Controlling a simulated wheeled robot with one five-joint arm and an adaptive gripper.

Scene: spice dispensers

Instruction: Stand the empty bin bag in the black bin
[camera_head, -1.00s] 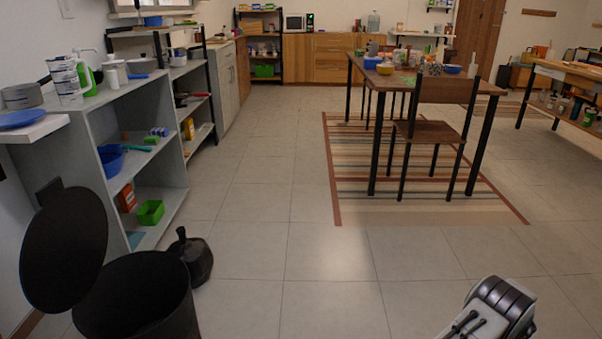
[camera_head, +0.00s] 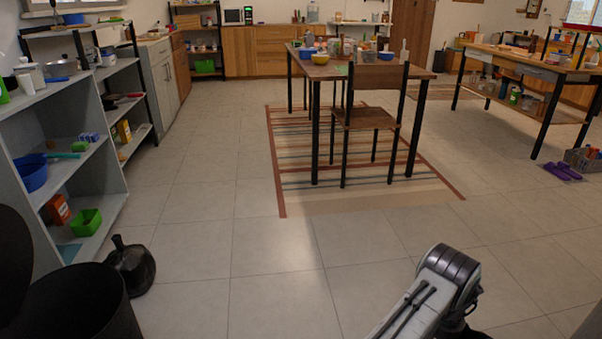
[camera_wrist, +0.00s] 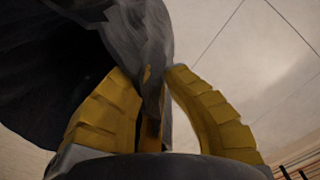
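The black bin (camera_head: 75,305) stands at the lower left in the head view, cut off by the picture's edge. Its round dark lid (camera_head: 12,262) stands raised at the left edge. A black tied bag (camera_head: 132,268) sits upright on the floor just right of the bin. In the wrist view, my gripper's yellow fingers (camera_wrist: 158,75) are closed around a dark grey bag (camera_wrist: 140,40). The bag's folds pass between the fingers and spread to the upper left. The gripper and the held bag are out of the head view; only my arm shows there.
A grey shelf unit (camera_head: 60,131) stands along the left wall behind the bin. A table (camera_head: 335,68) and a chair (camera_head: 365,116) stand on a striped rug (camera_head: 300,205). A workbench (camera_head: 530,72) is at the right. The tiled floor between is clear.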

